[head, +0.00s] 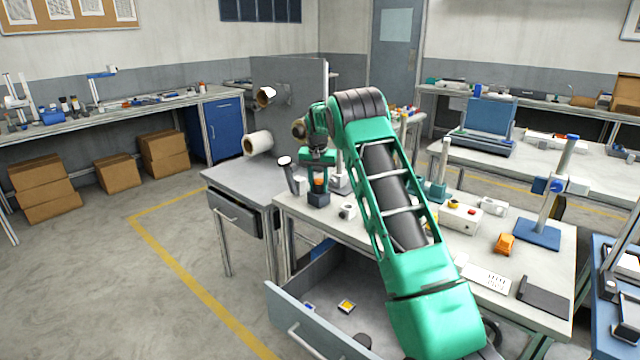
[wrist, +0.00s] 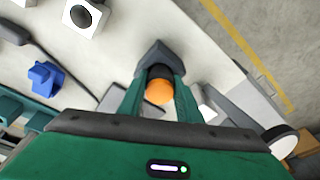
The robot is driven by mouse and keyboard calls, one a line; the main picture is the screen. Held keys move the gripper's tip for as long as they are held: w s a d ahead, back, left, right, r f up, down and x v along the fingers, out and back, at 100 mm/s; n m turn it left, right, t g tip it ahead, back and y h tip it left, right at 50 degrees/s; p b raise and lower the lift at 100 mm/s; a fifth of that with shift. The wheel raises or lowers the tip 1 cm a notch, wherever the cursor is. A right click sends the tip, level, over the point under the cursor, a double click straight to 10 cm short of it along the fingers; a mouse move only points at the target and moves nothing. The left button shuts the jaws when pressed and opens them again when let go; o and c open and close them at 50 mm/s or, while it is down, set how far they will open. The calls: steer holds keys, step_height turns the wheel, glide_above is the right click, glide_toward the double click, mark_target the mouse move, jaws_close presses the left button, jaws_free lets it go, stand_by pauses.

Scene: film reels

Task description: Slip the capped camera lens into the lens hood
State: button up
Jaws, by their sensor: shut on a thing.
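The capped camera lens (wrist: 159,90) is a small dark cylinder with an orange cap, which faces the wrist camera. The cap also shows in the head view (head: 319,183). My gripper (head: 318,171) points down and is shut on the lens, one finger on each side. The lens is upright directly over the hood. Its lower end is hidden, so I cannot tell whether it has entered.
A white block with a dark round hole (head: 347,211) stands right of the hood. An open drawer (head: 325,318) juts out below the workbench.

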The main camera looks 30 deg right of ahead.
mark_target(321, 191)
steer(key=f, duration=0.1)
steer(key=s+f, duration=0.1)
steer(key=f, duration=0.1)
steer(key=shift+s+d+g, duration=0.15)
steer(key=shift+s+g, duration=0.15)
steer(key=o, duration=0.8)
steer(key=shift+w+r, duration=0.15)
steer(key=shift+r, duration=0.35)
steer(key=shift+w+r, duration=0.4)
steer(key=shift+s+a+r, duration=0.2)
steer(key=shift+s+r, duration=0.05)
steer(key=shift+r, duration=1.2)
steer(key=shift+s+a+r, duration=0.25)
steer(key=shift+r, duration=1.15)
steer(key=shift+s+a+r, duration=0.2)
steer(key=shift+s+r, duration=0.05)
steer(key=shift+r, duration=1.4)
